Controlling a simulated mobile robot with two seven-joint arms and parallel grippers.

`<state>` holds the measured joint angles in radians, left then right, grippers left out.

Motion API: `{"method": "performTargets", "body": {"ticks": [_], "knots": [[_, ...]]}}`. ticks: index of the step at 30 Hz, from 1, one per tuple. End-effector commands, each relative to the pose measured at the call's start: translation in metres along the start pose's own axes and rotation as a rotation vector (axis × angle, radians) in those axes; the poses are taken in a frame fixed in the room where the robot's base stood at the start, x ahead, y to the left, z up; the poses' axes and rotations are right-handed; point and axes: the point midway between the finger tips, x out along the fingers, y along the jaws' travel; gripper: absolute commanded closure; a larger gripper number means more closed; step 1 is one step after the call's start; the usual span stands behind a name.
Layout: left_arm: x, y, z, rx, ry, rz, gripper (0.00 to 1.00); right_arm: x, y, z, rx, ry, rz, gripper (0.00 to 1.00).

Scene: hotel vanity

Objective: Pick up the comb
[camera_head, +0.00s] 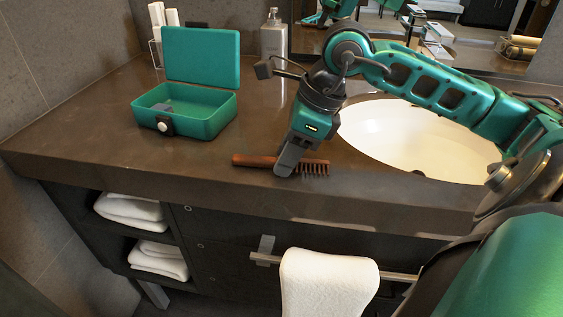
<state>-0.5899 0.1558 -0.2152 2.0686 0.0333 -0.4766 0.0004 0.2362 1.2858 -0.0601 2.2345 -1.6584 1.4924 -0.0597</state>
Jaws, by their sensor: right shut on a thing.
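A brown wooden comb (257,161) lies along the front part of the brown vanity counter (90,133), its handle to the left and its dark teeth to the right. My right gripper (285,170) reaches down from the right and is shut on the middle of the comb, hiding that part. The comb is at or very close to the counter surface; I cannot tell whether it is lifted. My left gripper is not in view.
An open teal box (212,124) with its lid raised stands at the left. A soap dispenser (273,40) stands at the back. A white sink basin (400,125) is behind my right arm. A white towel (328,280) hangs on a rail in front.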

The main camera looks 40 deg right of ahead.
Motion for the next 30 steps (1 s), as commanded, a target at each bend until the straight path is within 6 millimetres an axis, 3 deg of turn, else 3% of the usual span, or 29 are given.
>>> {"method": "performTargets", "body": {"ticks": [11,16,20,30], "knots": [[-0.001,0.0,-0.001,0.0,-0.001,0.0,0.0,-0.001,0.0,0.001,0.0,0.0,0.0,0.92],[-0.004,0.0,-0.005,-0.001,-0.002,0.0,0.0,-0.013,-0.001,0.006,-0.001,-0.004,-0.002,0.92],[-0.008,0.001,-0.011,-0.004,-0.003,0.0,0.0,-0.034,-0.001,0.015,-0.003,-0.005,-0.005,0.92],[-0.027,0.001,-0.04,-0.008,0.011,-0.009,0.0,-0.118,0.0,0.05,-0.002,-0.006,-0.004,0.92]]}}
